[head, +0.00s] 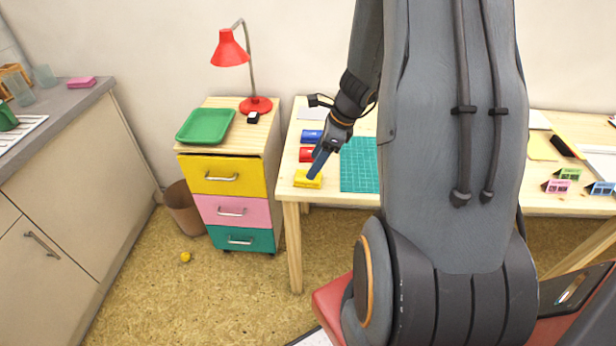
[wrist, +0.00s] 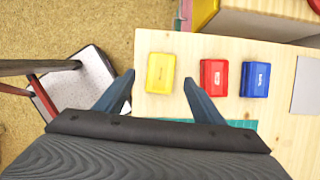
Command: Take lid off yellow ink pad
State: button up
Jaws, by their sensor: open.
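The yellow ink pad (wrist: 160,73) lies on the wooden table, near its left edge in the head view. It looks closed, with its lid on top. In the head view the yellow ink pad (head: 307,179) is partly covered by my gripper (head: 315,172). In the wrist view my gripper (wrist: 158,92) is open and empty, with one finger on each side of the yellow pad's position. Whether the fingers touch the pad cannot be told.
A red ink pad (wrist: 214,76) and a blue ink pad (wrist: 255,79) stand in a row beside the yellow one. A green cutting mat (head: 359,165) lies to the right. A drawer cabinet (head: 230,172) with a green tray (head: 205,125) stands left of the table.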

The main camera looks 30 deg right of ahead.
jog(key=shift+d+x, duration=0.15)
jog(key=shift+x, duration=1)
jog(key=shift+d+x, duration=0.15)
jog(key=shift+x, duration=1)
jog(key=shift+s+f, duration=0.1)
jog(key=c, duration=1.1)
